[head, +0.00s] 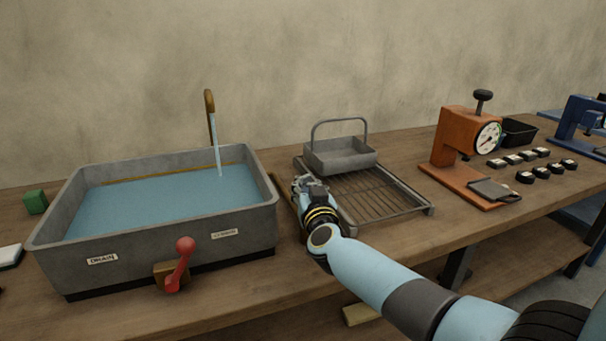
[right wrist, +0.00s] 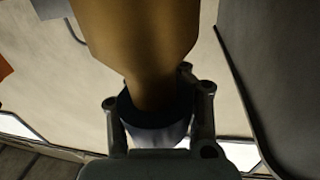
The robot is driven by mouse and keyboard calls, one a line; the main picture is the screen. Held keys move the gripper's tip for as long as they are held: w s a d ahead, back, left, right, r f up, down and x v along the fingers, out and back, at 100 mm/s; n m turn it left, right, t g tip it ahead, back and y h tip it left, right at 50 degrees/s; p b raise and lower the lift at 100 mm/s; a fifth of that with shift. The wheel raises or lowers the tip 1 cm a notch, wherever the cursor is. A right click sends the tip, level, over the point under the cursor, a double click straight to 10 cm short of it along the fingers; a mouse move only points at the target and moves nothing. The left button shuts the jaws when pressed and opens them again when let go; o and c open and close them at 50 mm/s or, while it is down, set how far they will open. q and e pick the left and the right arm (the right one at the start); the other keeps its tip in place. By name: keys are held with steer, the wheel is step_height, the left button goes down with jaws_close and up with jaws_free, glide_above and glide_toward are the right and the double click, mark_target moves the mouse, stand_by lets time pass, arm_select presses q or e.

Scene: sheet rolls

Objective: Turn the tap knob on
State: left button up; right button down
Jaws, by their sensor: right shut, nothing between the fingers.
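A brass tap spout (head: 209,101) rises behind the grey basin (head: 255,222), and a thin water stream (head: 216,150) runs from it into the blue water (head: 160,198). I cannot make out the tap knob for certain in the head view. My right gripper (head: 303,184) is beside the basin's right wall, near a brown bar on the bench, and holds nothing. In the right wrist view a large brown piece (right wrist: 140,40) narrows into a dark round part (right wrist: 160,130) between the finger linkages. I cannot tell whether they touch it. My left gripper is out of view.
A red lever (head: 180,265) stands at the basin's front near a DRAIN label. A wire rack (head: 385,195) with a grey handled tray (head: 340,155) lies right of my gripper. An orange press with a dial (head: 455,150) stands farther right. A green block (head: 35,202) is at left.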

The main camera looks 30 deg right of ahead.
steer(key=shift+s+d+f+g+h, duration=0.15)
steer(key=shift+s+f+g+h, duration=0.15)
steer(key=shift+f+h, duration=0.15)
steer(key=c, duration=1.7)
jaws_free()
steer(key=shift+s+r, duration=0.2)
steer(key=o, duration=0.7)
steer(key=shift+w+d+r, duration=0.1)
steer(key=v, duration=1.2)
steer(key=shift+o, duration=0.2)
